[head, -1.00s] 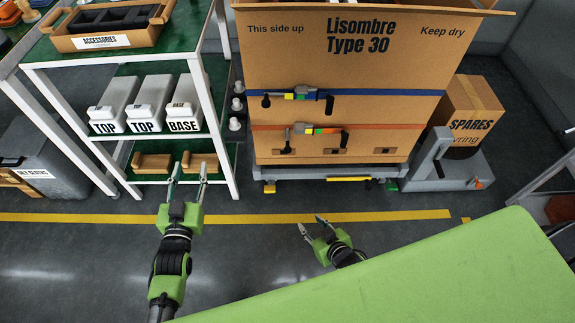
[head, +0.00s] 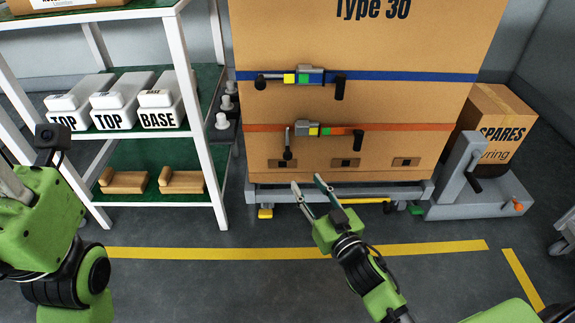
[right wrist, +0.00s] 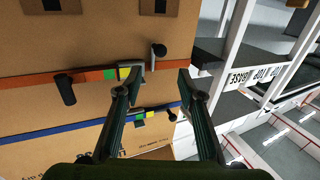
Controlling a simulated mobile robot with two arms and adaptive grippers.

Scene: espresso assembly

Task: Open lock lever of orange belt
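The orange belt (head: 405,127) runs across the front of a large cardboard box (head: 400,100). Its buckle (head: 306,129) has green and yellow parts, with a black-handled lever (head: 287,150) hanging at its left and another black handle (head: 358,140) at its right. My right gripper (head: 308,182) is open and empty, below the buckle in the head view. In the right wrist view, which is upside down, its spread fingers (right wrist: 160,76) are near the orange buckle (right wrist: 122,73) and lever (right wrist: 158,50). My left gripper (head: 30,215) is at the left edge, its fingers mostly cut off.
A blue belt (head: 420,76) with a similar buckle lies above the orange one. A shelf (head: 190,70) with white bins stands left. A SPARES box (head: 495,120) on a grey stand (head: 480,195) is right. The floor in front, with a yellow line (head: 200,253), is clear.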

